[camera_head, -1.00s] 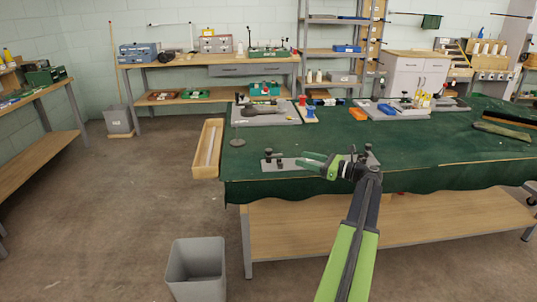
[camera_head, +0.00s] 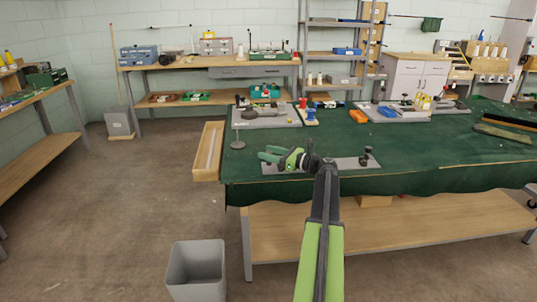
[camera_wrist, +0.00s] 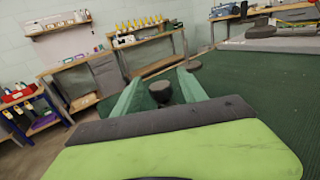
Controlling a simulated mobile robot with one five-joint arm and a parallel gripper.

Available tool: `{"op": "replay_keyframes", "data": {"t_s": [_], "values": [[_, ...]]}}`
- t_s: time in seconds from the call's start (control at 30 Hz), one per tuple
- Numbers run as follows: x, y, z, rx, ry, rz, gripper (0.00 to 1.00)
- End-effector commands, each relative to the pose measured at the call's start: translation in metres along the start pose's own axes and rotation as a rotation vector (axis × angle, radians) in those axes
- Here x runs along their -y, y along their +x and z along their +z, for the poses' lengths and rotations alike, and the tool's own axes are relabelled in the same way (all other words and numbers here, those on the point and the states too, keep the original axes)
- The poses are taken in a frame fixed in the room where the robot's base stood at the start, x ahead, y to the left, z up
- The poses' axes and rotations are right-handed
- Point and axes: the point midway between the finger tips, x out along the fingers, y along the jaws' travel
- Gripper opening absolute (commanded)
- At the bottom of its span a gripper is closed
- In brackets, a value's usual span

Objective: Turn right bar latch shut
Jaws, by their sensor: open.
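A flat grey plate (camera_head: 330,165) lies near the front edge of the green-covered table. A dark upright latch post (camera_head: 366,157) stands at its right end. My gripper (camera_head: 268,155) is over the plate's left end, well away from that right post, with its green fingers pointing left. The gripper hides the post at the left end in the head view. In the wrist view my gripper (camera_wrist: 158,88) is open, and a dark round knob (camera_wrist: 160,90) shows between its fingers. I cannot tell whether they touch it.
A wooden tray (camera_head: 207,152) hangs at the table's left edge, and a grey disc (camera_head: 238,145) lies close to my fingers. A grey board with tools (camera_head: 265,121) stands further back. The green cloth (camera_head: 430,152) to the right is mostly clear.

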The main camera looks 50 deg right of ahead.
Motion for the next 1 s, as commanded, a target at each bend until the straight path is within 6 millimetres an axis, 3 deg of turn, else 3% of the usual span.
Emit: {"op": "replay_keyframes", "data": {"t_s": [0.07, 0.43, 0.53, 1.0], "values": [[0.0000, -0.0003, 0.0000, 0.000, 0.000, 0.000, 0.47], [0.0003, -0.0010, 0.0000, 0.000, 0.000, -0.001, 0.00], [-0.0082, 0.0001, 0.0000, 0.000, 0.000, 0.000, 0.00], [-0.0044, -0.0023, -0.0003, -0.001, 0.000, -0.137, 0.00]]}}
